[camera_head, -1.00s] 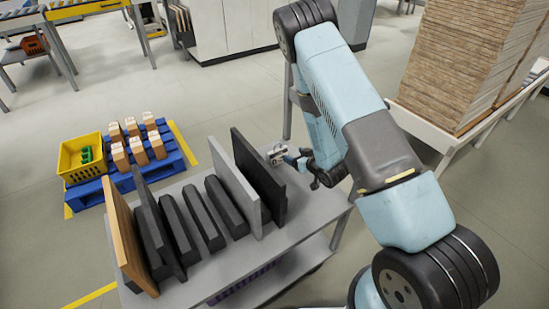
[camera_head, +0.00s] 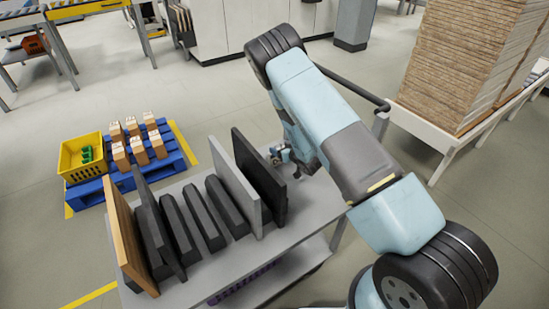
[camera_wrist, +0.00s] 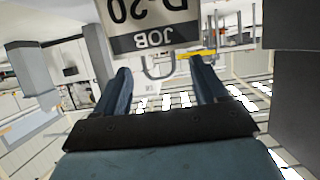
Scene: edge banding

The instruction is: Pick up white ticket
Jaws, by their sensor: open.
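The white ticket (camera_wrist: 152,22) hangs at the top of the wrist view. Its print reads "JOB" and "D-20", upside down, and its upper part is cut off by the frame. My gripper (camera_wrist: 162,72) is open, with its two blue fingers apart and nothing seen between them; the ticket's dark printed edge lies just beyond the fingertips. In the head view my gripper (camera_head: 297,166) is low over the cart's right part, beside the dark upright panel (camera_head: 258,180). My arm and the panels partly hide it there, and I cannot make out the ticket.
The grey cart (camera_head: 290,225) carries several dark blocks, a grey panel (camera_head: 236,183) and a wooden board (camera_head: 128,238). A dark upright surface (camera_wrist: 295,110) stands close at the right of the wrist view. Stacked boards (camera_head: 455,65) stand at the right, a blue pallet (camera_head: 95,193) at the left.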

